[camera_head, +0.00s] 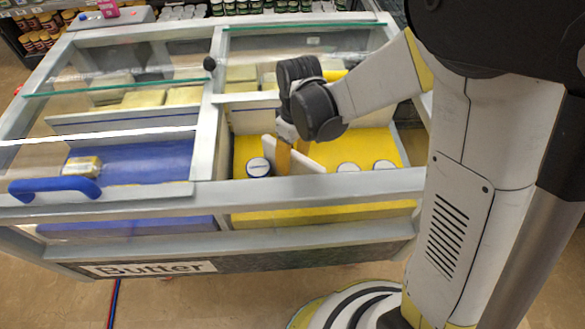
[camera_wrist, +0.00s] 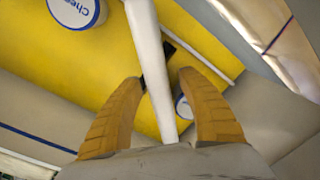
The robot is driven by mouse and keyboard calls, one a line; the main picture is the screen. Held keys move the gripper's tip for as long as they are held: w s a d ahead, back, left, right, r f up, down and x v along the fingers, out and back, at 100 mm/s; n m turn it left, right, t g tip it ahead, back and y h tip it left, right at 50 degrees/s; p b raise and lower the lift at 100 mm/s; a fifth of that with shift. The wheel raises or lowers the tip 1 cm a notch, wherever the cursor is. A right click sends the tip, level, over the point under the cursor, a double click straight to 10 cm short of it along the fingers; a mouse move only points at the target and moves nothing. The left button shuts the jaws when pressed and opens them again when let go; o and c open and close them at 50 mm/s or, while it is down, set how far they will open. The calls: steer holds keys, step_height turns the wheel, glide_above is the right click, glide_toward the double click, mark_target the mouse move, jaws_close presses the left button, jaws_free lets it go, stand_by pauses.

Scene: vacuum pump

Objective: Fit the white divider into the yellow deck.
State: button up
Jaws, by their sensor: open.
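The white divider (camera_head: 300,161) stands in the bay of the yellow deck (camera_head: 238,218), inside the display case. My gripper (camera_head: 284,160) reaches down at it. In the wrist view the divider (camera_wrist: 148,35) shows nearly edge-on as a white bar between the two orange fingers. My gripper (camera_wrist: 160,78) is open, with a finger on each side of the divider and visible gaps. The yellow deck also fills much of the wrist view (camera_wrist: 60,65). A dark mark shows on it beside the divider. I cannot tell whether the divider's lower edge is seated.
Several white-lidded tubs stand on the yellow deck, one (camera_head: 258,167) left of my gripper and others (camera_head: 348,167) to the right. The case's grey frame (camera_head: 215,75) and glass surround the bay.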

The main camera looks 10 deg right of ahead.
jaws_close()
steer(key=shift+r, duration=0.15)
